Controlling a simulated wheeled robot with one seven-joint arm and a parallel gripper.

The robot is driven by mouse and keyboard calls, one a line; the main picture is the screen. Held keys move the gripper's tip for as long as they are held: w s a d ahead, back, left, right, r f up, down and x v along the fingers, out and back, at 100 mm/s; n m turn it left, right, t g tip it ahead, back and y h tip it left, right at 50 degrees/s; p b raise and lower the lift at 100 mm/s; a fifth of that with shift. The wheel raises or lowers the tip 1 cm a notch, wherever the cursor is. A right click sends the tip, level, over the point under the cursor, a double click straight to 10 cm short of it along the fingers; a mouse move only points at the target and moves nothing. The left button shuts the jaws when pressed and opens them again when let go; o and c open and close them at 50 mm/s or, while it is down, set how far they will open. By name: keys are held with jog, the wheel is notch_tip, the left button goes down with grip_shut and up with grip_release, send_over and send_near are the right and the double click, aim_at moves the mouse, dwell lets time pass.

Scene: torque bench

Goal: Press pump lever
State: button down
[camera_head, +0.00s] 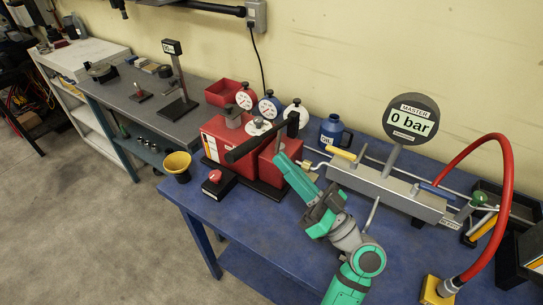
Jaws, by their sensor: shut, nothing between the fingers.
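A black lever bar (252,139) slants across the front of a red bench unit (222,136); I take it for the pump lever. Its lower left end is the free end, and its upper right end is near a white-faced gauge. My gripper (280,160) is shut and empty, just right of and below the bar, in front of the red block. I cannot tell whether its tip touches the bar or the block. A round display (411,121) marked MASTER reads 0 bar above a long grey unit (388,187).
A blue oil can (333,131) is behind. A red hose (507,190) arches at right. Bench surface left of my arm is clear.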

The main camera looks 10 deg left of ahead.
jog(key=w+a, duration=0.3)
jog(key=a, duration=0.5)
jog(key=shift+r, duration=0.35)
